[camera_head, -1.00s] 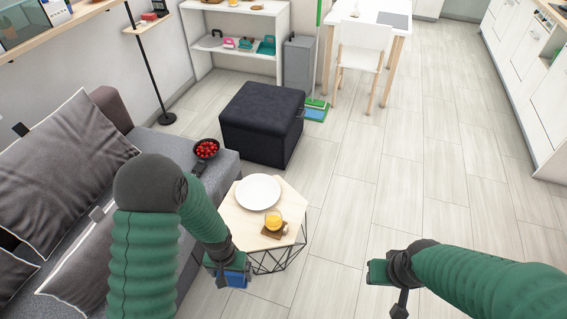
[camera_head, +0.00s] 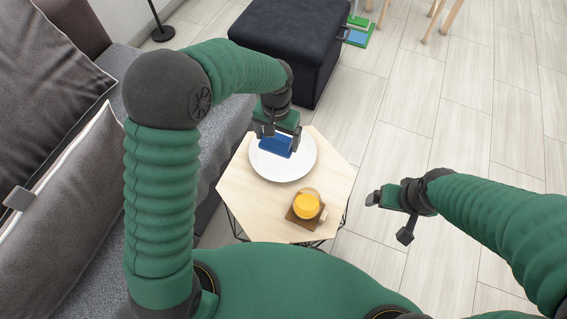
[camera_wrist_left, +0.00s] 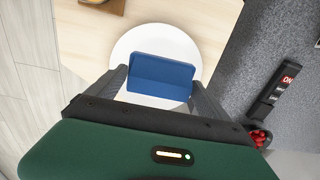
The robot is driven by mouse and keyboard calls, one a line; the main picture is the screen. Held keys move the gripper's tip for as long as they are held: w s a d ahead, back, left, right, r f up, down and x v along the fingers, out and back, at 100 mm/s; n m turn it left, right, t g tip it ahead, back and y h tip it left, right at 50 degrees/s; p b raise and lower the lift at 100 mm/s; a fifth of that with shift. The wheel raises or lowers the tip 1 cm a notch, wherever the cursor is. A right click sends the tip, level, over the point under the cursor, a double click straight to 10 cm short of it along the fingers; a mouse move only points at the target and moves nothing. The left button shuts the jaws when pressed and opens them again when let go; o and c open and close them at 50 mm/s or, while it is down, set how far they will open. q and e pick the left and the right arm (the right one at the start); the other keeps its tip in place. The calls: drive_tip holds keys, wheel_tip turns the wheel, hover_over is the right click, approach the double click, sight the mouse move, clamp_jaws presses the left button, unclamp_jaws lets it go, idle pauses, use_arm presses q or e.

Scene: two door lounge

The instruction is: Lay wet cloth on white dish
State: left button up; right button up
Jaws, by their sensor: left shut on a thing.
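The wet cloth is a blue folded piece (camera_head: 277,145), held between the fingers of my left gripper (camera_head: 278,137). The cloth (camera_wrist_left: 162,76) also shows in the left wrist view, with a finger at each side. The white dish (camera_head: 298,171) lies on the small wooden table, and it shows behind the cloth in the left wrist view (camera_wrist_left: 133,42). The left gripper and cloth are over the dish; whether the cloth touches it I cannot tell. My right gripper (camera_head: 388,212) is out over the floor, right of the table; its fingers look apart, with nothing between them.
The wooden table (camera_head: 254,198) also bears a glass of orange drink (camera_head: 306,205) on a brown coaster (camera_head: 291,216), close in front of the dish. A grey sofa (camera_head: 100,260) stands at the left. A dark ottoman (camera_head: 287,35) stands behind.

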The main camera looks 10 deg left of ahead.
sight(279, 161)
use_arm(q)
drive_tip(key=shift+w+d+f, duration=0.15)
drive_tip(key=shift+f, duration=0.35)
wheel_tip(279, 161, down, 10)
drive_tip(key=b, duration=0.5)
drive_tip(key=shift+r, duration=0.25)
drive_tip(key=o, duration=0.9)
use_arm(e)
drive_tip(key=s+x, duration=0.1)
drive_tip(key=x, duration=0.5)
drive_tip(key=shift+a+f, duration=0.15)
drive_tip(key=shift+f, duration=0.05)
drive_tip(key=shift+s, duration=0.1)
